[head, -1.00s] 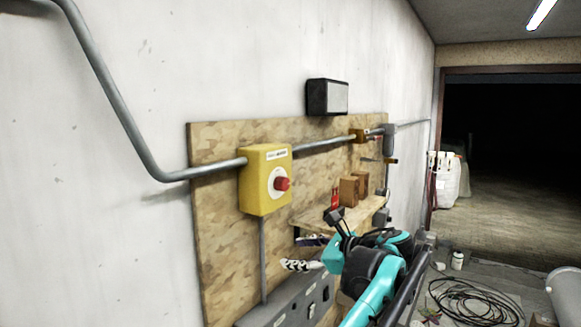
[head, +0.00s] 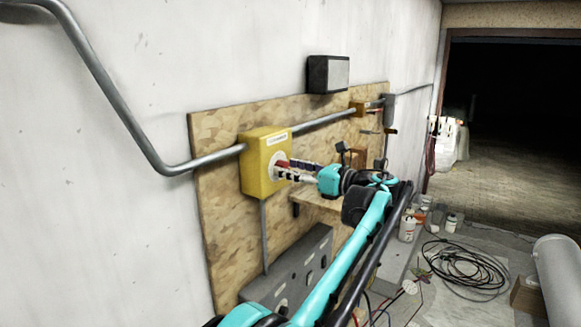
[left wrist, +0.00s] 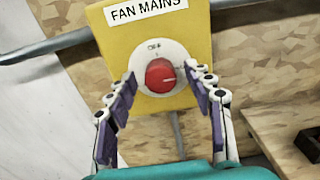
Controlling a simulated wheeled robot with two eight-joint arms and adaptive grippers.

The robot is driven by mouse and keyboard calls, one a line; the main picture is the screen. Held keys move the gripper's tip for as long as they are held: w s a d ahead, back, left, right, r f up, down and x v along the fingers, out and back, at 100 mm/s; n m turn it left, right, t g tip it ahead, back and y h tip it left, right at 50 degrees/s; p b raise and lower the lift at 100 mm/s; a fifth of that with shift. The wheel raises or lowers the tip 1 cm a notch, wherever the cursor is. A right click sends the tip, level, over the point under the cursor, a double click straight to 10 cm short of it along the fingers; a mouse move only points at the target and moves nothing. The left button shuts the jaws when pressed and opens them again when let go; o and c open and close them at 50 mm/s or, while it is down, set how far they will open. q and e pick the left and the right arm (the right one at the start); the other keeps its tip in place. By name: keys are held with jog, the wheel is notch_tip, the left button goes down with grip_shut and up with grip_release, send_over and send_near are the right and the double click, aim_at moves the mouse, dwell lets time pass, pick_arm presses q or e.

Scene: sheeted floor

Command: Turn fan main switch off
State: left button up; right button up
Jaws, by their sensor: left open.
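The fan main switch is a yellow box (head: 257,178) on the plywood board, labelled "FAN MAINS" in the left wrist view (left wrist: 195,40). Its red knob (left wrist: 160,76) sits on a white round plate with a small "OFF" mark above it. In the head view the knob (head: 282,164) is partly covered by my fingers. My left gripper (head: 287,170) is at the front of the box. In the left wrist view its open fingers (left wrist: 160,84) stand on either side of the knob, with gaps to it. My right gripper is not in view.
Grey conduit (head: 322,125) runs along the wall into the box. A wooden shelf (head: 318,199) and a grey cabinet (head: 290,268) are below, near my left arm. A black wall box (head: 328,74) hangs above. Coiled cable (head: 462,270) lies on the floor at right.

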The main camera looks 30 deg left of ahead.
pick_arm(q)
jog(key=c, duration=1.2)
jog(key=shift+o, duration=0.2)
jog(key=shift+n, duration=0.4)
jog(key=n, duration=0.3)
jog(key=shift+s+n+p, duration=0.1)
jog(key=shift+n+p, duration=0.2)
jog(key=shift+n, duration=0.1)
jog(key=n, duration=1.3)
jog(key=shift+s+f, duration=0.1)
jog(key=shift+f, duration=0.15)
jog(key=shift+n, duration=0.3)
